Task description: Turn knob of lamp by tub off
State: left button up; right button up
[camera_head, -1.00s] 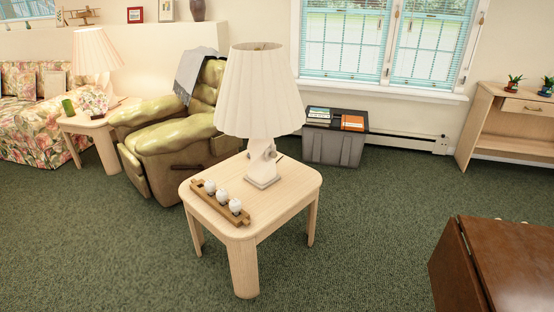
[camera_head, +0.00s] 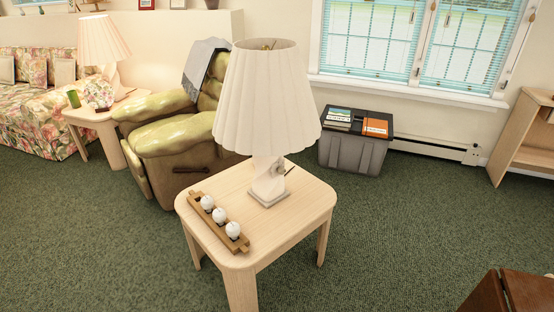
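A table lamp (camera_head: 267,105) with a white pleated shade stands upright on a light wooden side table (camera_head: 308,208) in the middle of the view. A small dark stick-like part, perhaps its knob (camera_head: 289,170), shows at the right of its pale twisted base (camera_head: 268,183). The grey tub (camera_head: 352,153) with a dark lid stands on the floor behind and to the right of this lamp, under the window. A second lamp (camera_head: 102,45) with a lit-looking shade stands on another side table at the far left. Neither of my grippers is in view.
A wooden tray (camera_head: 202,223) with three white candle-like pieces lies at the near table's left edge. An olive armchair (camera_head: 170,142) stands behind the table. A brown wooden piece (camera_head: 512,292) is at the lower right. Green carpet (camera_head: 400,230) is clear right of the table.

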aim_at(282, 170)
jog(key=i+l+u, duration=0.45)
jog(key=i+l, duration=0.25)
jog(key=i+l+u, duration=0.25)
jog(key=l, duration=0.25)
jog(key=i+l+u, duration=0.25)
jog(key=l, duration=0.25)
jog(key=i+j, duration=0.05)
